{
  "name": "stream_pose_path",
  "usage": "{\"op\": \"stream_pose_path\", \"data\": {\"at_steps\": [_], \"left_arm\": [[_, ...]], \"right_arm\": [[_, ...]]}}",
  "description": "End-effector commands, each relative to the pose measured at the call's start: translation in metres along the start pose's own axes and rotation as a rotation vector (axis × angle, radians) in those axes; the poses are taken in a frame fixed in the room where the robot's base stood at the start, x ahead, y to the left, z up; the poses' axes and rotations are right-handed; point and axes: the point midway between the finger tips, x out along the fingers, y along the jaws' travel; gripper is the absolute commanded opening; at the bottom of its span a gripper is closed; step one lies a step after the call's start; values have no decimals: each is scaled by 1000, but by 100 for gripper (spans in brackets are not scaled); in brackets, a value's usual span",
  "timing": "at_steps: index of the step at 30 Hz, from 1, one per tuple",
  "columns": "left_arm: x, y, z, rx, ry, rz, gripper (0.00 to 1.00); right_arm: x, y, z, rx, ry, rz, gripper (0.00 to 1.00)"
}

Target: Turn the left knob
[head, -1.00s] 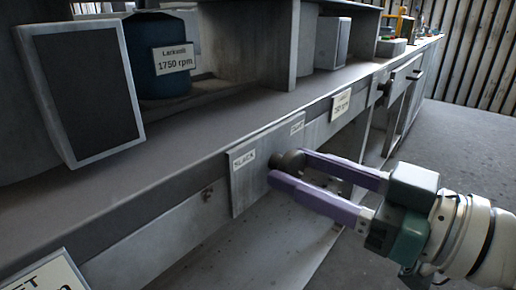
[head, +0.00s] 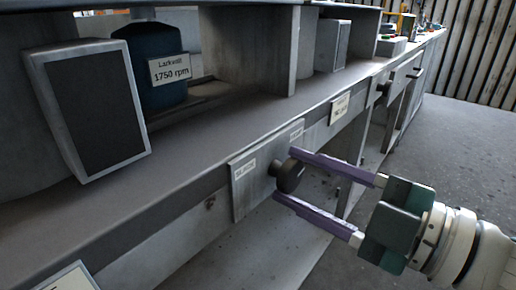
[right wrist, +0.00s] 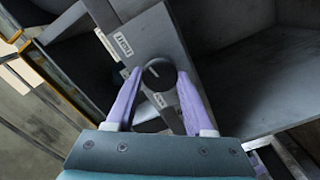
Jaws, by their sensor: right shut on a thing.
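The left knob (head: 288,177), dark and round, sits on a grey panel (head: 252,196) on the bench's front, with a white label at either side. My right gripper (head: 284,174) has its two purple fingers on opposite sides of this knob, shut on it. In the right wrist view the knob (right wrist: 159,75) lies between the fingertips, with a light pointer line on its face. My left gripper is not in view.
Another dark knob (head: 384,88) is farther right along the bench front. A blue motor (head: 160,60) labelled 1750 rpm and a dark-faced grey box (head: 95,110) stand on the bench (head: 200,135). Floor at the right is free.

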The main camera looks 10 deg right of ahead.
Motion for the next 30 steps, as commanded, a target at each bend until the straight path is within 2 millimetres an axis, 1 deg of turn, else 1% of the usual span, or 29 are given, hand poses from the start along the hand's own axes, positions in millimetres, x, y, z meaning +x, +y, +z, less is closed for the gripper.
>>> {"op": "stream_pose_path", "data": {"at_steps": [18,24,30], "left_arm": [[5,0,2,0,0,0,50],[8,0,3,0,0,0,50],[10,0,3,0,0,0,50]], "right_arm": [[0,-2,0,-570,2,1,0],[0,-2,0,-709,2,2,0],[0,-2,0,-801,1,2,0]]}}
